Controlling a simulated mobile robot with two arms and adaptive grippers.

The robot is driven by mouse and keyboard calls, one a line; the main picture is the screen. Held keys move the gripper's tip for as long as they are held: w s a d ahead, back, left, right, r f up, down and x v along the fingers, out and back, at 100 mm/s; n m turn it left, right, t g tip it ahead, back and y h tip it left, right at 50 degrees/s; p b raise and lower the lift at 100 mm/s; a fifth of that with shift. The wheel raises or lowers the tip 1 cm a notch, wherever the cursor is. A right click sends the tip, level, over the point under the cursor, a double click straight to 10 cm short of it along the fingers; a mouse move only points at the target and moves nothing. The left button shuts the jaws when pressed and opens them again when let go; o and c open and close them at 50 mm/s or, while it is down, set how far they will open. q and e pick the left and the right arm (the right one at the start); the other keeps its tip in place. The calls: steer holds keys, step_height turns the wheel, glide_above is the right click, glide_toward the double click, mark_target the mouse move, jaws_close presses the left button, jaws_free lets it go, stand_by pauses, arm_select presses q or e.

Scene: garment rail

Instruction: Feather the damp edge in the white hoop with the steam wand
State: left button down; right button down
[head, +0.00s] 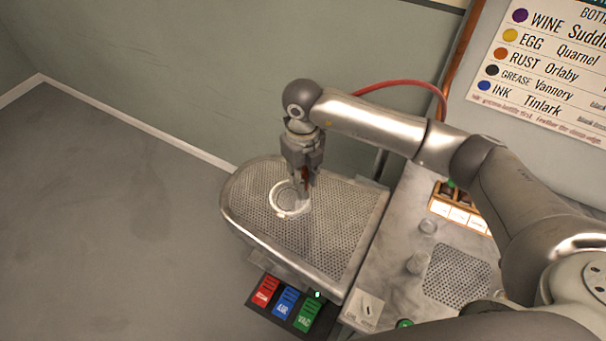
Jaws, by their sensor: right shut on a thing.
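The white hoop (279,211) lies flat on the perforated metal board (335,222), near the board's upper left part. My right gripper (303,178) points down over the hoop's right side and is shut on a slim brown and pale piece, which I take to be the steam wand (305,190). The fingers hide most of it. Its lower end is at or just above the hoop's right part; I cannot tell if it touches. The damp edge cannot be made out at this size. My left gripper is not in view.
Red, blue and green pedals or switches (286,301) sit below the board's front edge. To the right, a marble counter (390,285) holds small clear vessels (418,264) and a wooden bottle rack (459,210). A red hose (400,83) arcs behind my arm. A bottle chart (545,65) hangs on the wall.

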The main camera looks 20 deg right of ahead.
steer(key=shift+b, duration=0.3)
steer(key=shift+w, duration=0.1)
steer(key=shift+w, duration=0.1)
steer(key=shift+w+d+b, duration=0.3)
steer(key=shift+w+b, duration=0.1)
steer(key=shift+w, duration=0.1)
steer(key=shift+w+d+b, duration=0.25)
steer(key=shift+w+b, duration=0.1)
steer(key=shift+w, duration=0.1)
steer(key=shift+w+a+b, duration=0.2)
steer(key=shift+w+b, duration=0.65)
steer(key=shift+w, duration=0.4)
steer(key=shift+w, duration=0.1)
steer(key=shift+w+a+b, duration=0.7)
steer(key=shift+w+a, duration=0.1)
steer(key=shift+a, duration=0.15)
